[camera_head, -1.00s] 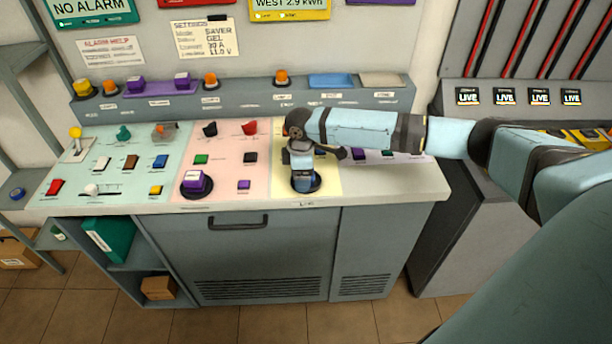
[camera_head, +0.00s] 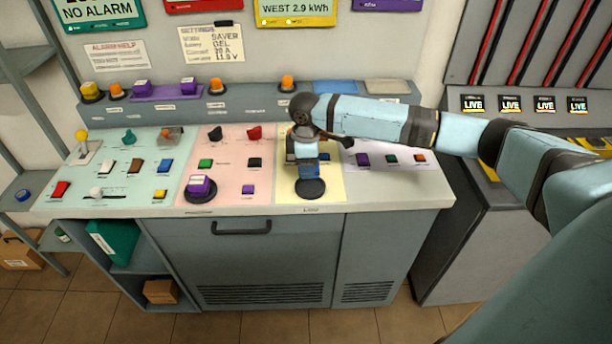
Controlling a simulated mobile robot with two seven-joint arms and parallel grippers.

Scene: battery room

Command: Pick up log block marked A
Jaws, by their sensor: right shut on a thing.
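My right gripper (camera_head: 308,172) points down over the yellow panel, just above a round black pad (camera_head: 310,190) near the console's front edge. The top of this pad shows bare. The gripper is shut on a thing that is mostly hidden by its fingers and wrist. I take it for the log block, but I cannot read an A on it. My left gripper is not in view.
A purple block (camera_head: 200,184) stands on another round pad on the pink panel. Small switches and buttons, such as a purple one (camera_head: 248,189), lie around. A back ledge (camera_head: 250,103) carries several coloured blocks and a blue tray (camera_head: 334,87).

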